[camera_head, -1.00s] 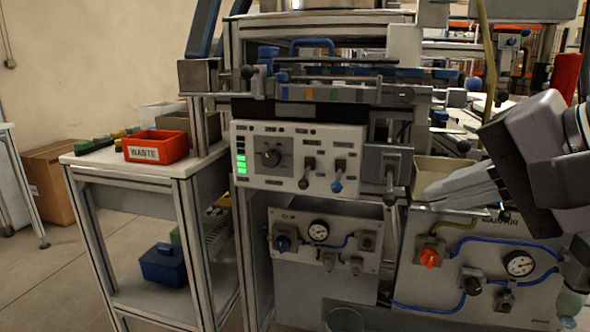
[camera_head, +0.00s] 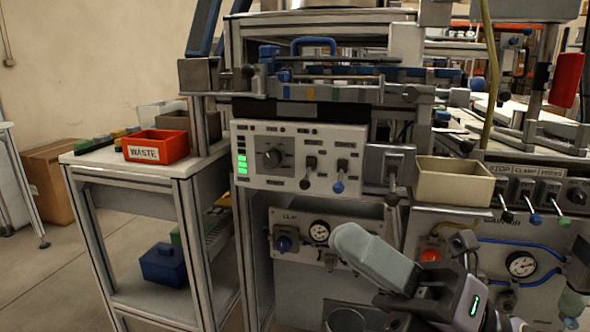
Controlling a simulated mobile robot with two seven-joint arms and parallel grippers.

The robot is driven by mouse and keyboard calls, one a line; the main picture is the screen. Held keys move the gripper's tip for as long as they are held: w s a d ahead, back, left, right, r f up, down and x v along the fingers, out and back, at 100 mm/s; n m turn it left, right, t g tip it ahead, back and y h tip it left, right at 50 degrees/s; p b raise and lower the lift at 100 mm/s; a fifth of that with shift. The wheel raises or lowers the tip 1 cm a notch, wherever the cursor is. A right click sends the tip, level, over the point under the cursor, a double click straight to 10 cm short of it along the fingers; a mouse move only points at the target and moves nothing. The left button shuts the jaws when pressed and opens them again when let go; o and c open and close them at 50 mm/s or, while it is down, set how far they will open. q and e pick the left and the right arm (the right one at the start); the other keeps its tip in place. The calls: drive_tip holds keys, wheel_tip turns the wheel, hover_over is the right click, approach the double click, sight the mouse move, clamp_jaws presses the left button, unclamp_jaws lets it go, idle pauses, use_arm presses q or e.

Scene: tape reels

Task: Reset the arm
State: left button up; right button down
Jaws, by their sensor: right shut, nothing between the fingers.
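My right gripper (camera_head: 352,238) comes in from the lower right in the head view. Its grey fingers are shut together and empty, pointing up and to the left. It is in front of the lower panels of the machine, partly covering the panel with the gauge (camera_head: 319,231). It appears apart from the panels, though its depth is hard to tell. My left gripper is not in view.
A control panel (camera_head: 258,180) with levers and green lights is above the gripper. A beige open bin (camera_head: 453,183) stands to its right, beside several small levers. An orange WASTE bin (camera_head: 157,147) sits on the left side table (camera_head: 182,170). Floor shows at left.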

drive_tip(key=w+d+f+m+t+h, duration=0.25)
drive_tip(key=f+m+t+h, duration=0.2)
drive_tip(key=f+m, duration=0.4)
drive_tip(key=w+d+f+m+t+h, duration=0.2)
drive_tip(key=d+f+m+t+h, duration=0.25)
drive_tip(key=m, duration=0.65)
drive_tip(key=w+d+f+m+t+h, duration=0.15)
drive_tip(key=f+m+t+h, duration=0.25)
drive_tip(key=f+m+h, duration=0.4)
drive_tip(key=s+d+f+m+g+h, duration=0.15)
drive_tip(key=s+f+m+g, duration=0.35)
drive_tip(key=f, duration=0.6)
drive_tip(key=s+d+f+m+g+h, duration=0.1)
drive_tip(key=s+f+m+g+h, duration=0.2)
drive_tip(key=s+f+m, duration=0.5)
use_arm(q)
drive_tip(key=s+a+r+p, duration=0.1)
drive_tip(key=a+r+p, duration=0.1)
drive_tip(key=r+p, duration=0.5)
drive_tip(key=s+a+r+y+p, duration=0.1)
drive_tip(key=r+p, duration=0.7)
drive_tip(key=p, duration=0.6)
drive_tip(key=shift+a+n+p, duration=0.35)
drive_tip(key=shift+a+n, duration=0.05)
use_arm(e)
drive_tip(key=d+r+n, duration=0.1)
drive_tip(key=d+r, duration=0.2)
drive_tip(key=r, duration=1)
drive_tip(key=shift+r+h, duration=0.15)
drive_tip(key=shift+h, duration=0.2)
